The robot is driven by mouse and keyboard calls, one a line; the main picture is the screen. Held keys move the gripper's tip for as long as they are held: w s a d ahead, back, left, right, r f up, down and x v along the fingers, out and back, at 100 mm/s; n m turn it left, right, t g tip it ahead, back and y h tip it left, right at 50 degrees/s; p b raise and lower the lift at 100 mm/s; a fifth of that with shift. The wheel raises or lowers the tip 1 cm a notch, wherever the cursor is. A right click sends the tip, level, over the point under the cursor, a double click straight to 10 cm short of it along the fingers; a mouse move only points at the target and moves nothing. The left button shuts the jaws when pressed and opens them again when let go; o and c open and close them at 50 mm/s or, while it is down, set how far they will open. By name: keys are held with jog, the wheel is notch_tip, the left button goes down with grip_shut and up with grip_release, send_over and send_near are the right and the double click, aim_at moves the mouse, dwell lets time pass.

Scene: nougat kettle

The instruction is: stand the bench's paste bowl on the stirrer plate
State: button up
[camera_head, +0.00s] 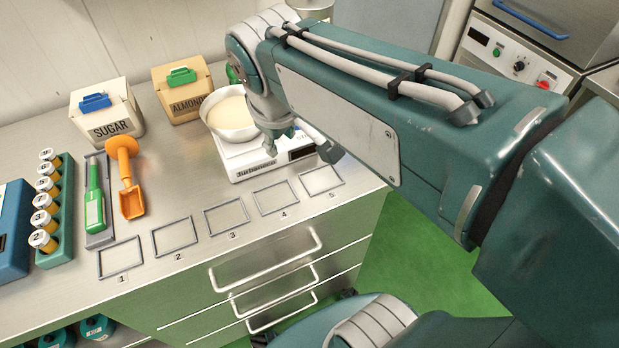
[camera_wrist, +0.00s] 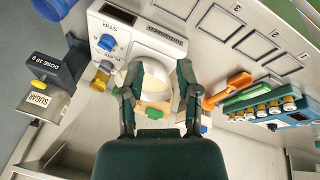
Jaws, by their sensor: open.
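The paste bowl (camera_head: 231,125) is a pale round bowl filled with cream-coloured paste. It looks upright on the white stirrer plate (camera_head: 245,171), toward the plate's back left, but its base contact is not clear. My gripper (camera_head: 300,142) is open, just right of the bowl and above the plate. In the wrist view the bowl (camera_wrist: 153,83) shows between the spread fingers of my gripper (camera_wrist: 159,70), with the stirrer plate (camera_wrist: 139,48) and its blue knob around and beyond. I cannot tell whether a finger touches the bowl.
A sugar box (camera_head: 112,112) and an almond box (camera_head: 184,92) stand behind. Left are an orange scoop (camera_head: 129,190), a green-handled tool (camera_head: 94,200) and a rack of vials (camera_head: 55,225). Numbered outlined squares (camera_head: 174,237) along the bench's front are empty.

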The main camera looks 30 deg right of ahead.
jog(key=s+f+m+t, duration=0.1)
jog(key=s+f+m, duration=0.1)
jog(key=s, duration=0.2)
jog(key=s+d+f+m+t+y, duration=0.1)
jog(key=s+m, duration=0.2)
jog(key=shift+s+d+f, duration=0.25)
jog(key=shift+s+f, duration=0.15)
